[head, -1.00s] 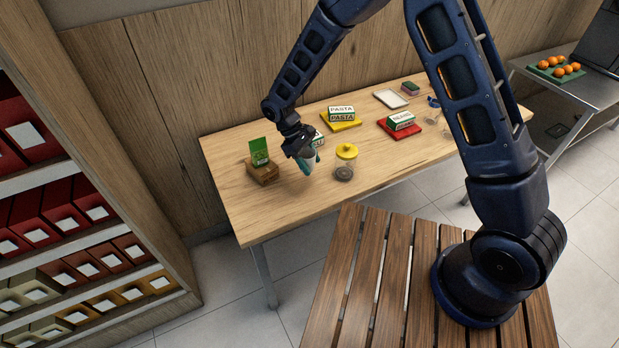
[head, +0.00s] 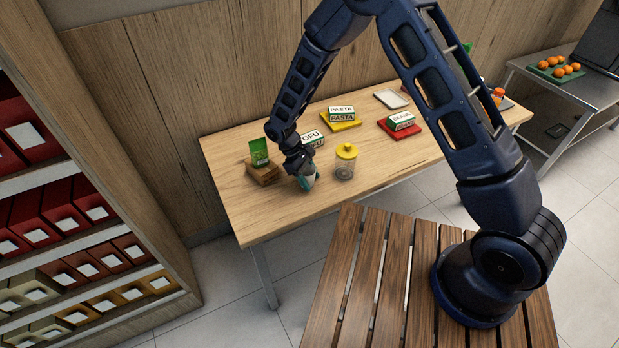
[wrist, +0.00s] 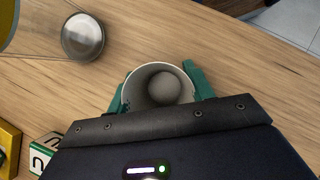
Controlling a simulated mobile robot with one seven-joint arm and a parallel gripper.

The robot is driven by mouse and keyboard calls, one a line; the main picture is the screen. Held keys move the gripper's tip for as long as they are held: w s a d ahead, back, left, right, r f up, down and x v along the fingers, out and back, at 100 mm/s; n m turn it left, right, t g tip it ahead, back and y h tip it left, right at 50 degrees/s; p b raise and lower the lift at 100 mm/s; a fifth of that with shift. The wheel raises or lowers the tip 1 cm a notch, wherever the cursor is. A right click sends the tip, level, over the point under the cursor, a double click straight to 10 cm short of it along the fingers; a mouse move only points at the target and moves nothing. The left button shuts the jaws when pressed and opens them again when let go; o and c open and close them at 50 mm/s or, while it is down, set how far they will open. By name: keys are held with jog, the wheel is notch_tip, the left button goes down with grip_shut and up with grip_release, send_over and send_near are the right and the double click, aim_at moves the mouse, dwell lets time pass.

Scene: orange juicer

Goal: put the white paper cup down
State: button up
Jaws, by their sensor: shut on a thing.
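The white paper cup (wrist: 158,70) is between the green fingers of my gripper (wrist: 158,90) in the wrist view. I look down into its open top, and a rounded pale shape shows inside at the bottom. In the head view my gripper (head: 306,181) is low over the left part of the wooden table (head: 250,215), shut on the cup, which is mostly hidden there by the gripper. I cannot tell whether the cup's base touches the table.
A jar with a yellow lid (head: 346,160) stands close to the right of my gripper. The table's front left is bare.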

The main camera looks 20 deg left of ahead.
jog(key=shift+f, duration=0.15)
jog(key=o, duration=0.9)
jog(key=shift+o, duration=0.2)
jog(key=v, duration=1.2)
